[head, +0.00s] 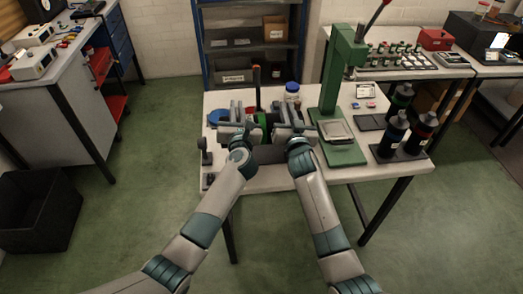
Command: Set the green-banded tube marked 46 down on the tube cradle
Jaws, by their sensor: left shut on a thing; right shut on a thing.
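A dark tube with a green band (260,121) lies crosswise between my two grippers above the near-left part of the white worktable. My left gripper (238,116) is shut on its left end. My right gripper (286,118) is shut on its right end. The grippers and wrists hide much of the tube, and its number is too small to read. A flat dark piece (268,154) shows below the tube between my wrists; I cannot tell whether it is the tube cradle, or whether the tube touches anything.
A green press (336,85) stands right of my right gripper. Several dark bottles (388,138) stand on the table's right side. A blue-lidded jar (292,92) is behind my grippers, and a blue dish (216,117) is to their left. A black bin (38,212) stands on the floor.

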